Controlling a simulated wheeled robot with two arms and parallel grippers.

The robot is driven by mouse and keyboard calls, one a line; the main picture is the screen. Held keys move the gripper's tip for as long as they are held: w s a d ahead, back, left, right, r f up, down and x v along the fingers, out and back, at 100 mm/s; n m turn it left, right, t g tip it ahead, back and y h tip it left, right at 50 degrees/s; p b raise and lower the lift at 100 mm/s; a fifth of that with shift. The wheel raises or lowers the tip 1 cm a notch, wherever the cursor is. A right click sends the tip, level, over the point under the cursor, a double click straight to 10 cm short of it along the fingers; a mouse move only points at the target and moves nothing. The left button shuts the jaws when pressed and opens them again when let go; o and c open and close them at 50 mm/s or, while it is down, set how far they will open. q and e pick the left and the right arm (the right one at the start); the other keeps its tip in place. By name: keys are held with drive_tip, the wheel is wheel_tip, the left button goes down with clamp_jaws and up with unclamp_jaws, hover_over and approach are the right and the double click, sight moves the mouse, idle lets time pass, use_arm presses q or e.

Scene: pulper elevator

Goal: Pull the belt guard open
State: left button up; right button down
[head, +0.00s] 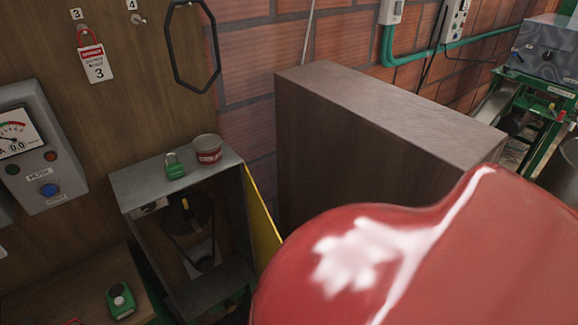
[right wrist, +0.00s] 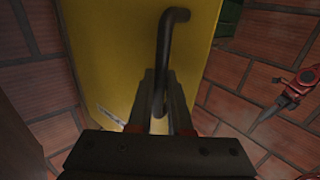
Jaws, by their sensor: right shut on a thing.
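The yellow belt guard (head: 262,225) stands swung out from the right edge of a grey metal housing (head: 135,186), seen nearly edge-on in the head view. The housing's front is open and a dark pulley with a belt (head: 188,220) shows inside. In the right wrist view the guard's yellow face (right wrist: 110,55) carries a dark bent handle (right wrist: 166,45). My right gripper (right wrist: 161,92) is shut on the handle's lower part. In the head view my red arm hides the guard's lower end and the right gripper. My left gripper is in neither view.
A green padlock (head: 175,166) and a small red-labelled tin (head: 207,148) stand on the housing. A large brown box (head: 340,110) stands to its right. A gauge panel (head: 35,145) is at left. A red-handled tool (right wrist: 290,98) shows against brick in the wrist view.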

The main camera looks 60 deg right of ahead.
idle(0.4)
drive_tip(key=c, duration=0.8)
unclamp_jaws()
drive_tip(key=shift+d, duration=0.1)
drive_tip(key=shift+c, duration=0.2)
